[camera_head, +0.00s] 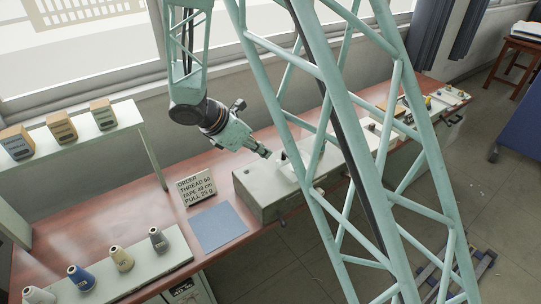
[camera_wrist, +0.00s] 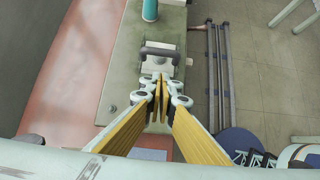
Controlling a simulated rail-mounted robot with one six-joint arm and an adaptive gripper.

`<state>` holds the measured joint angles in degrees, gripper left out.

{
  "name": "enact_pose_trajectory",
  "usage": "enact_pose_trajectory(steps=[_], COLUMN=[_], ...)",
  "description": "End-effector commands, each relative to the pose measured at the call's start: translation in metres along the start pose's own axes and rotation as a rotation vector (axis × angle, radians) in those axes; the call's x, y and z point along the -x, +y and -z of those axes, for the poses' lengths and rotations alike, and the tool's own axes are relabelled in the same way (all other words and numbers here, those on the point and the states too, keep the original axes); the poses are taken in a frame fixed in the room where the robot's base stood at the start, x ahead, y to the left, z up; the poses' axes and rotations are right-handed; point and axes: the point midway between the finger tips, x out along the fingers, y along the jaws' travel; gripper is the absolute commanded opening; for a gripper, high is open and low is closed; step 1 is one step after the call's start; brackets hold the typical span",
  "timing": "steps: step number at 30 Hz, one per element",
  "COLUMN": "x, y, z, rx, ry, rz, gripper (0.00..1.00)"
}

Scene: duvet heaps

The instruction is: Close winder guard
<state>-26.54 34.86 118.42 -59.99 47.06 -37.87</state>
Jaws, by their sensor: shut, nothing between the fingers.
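The winder is a long grey-green box (camera_head: 262,195) on the red-brown bench, partly hidden behind my own lattice frame. It also shows in the wrist view (camera_wrist: 122,65). On its top in the wrist view is a pale block with a dark U-shaped bar (camera_wrist: 160,49), which may be the guard or its handle; I cannot tell its angle. A teal cylinder (camera_wrist: 150,10) stands beyond it. My gripper (camera_head: 268,154) is above the box top, and its fingertips (camera_wrist: 160,88) are together and empty, just short of the dark bar in the picture. Contact cannot be told.
A sign (camera_head: 196,188) and a blue mat (camera_head: 218,227) lie left of the box. Several thread cones stand on a pale tray (camera_head: 150,270) at the front left. A shelf (camera_head: 85,130) with small boxes stands at the back left. The floor lies right of the bench.

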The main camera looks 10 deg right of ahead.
Motion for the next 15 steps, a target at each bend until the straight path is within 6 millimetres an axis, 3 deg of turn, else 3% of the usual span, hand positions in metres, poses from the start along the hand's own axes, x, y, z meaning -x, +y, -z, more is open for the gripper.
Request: enact_pose_trajectory(steps=[6,15], x=[0.019,0.024], y=[0.001,0.000], z=[0.001,0.000], rx=[0.001,0.001], ry=[0.000,0.000], rz=[-0.001,0.000], gripper=[0.00,0.00])
